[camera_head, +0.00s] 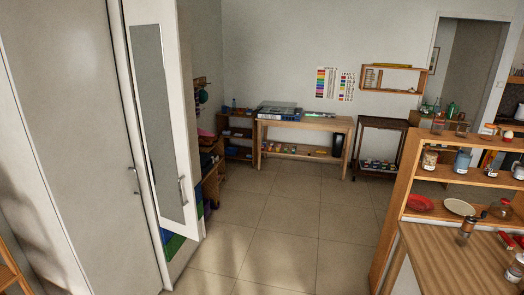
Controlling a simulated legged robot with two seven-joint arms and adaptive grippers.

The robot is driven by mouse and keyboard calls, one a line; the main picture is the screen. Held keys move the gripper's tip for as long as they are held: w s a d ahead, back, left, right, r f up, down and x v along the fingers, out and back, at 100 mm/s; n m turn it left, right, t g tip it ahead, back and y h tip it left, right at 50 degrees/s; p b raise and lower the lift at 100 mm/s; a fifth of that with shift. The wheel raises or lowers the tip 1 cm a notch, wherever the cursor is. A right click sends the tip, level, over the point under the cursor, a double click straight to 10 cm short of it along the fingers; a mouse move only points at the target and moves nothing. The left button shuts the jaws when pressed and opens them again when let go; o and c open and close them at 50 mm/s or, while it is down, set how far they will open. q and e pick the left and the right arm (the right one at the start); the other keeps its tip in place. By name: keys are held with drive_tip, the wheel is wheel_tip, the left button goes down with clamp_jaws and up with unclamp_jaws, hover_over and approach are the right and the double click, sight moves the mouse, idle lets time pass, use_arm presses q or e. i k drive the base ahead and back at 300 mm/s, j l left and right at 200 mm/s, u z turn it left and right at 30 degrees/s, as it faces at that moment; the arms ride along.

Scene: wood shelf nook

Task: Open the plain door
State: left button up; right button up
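A plain, flat grey door panel (65,110) fills the left side of the view, with white frame strips along its edges. Small metal fittings (134,180) sit near its right edge. It looks shut, with no gap visible. Just right of it is a white door leaf (187,120) with a tall narrow grey pane (158,125) and a vertical bar handle (182,190). It stands at an angle to the plain panel. Neither of my grippers is in view.
Tiled floor (290,225) is clear in the middle. A wooden shelf unit (402,165) and wood counter (440,265) with jars and plates stand at right. A table (335,122) and dark rack (385,122) stand at the back wall. A wooden piece (10,268) is at bottom left.

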sight(182, 11)
drive_tip(key=i+z, duration=0.35)
drive_tip(key=i, duration=1.7)
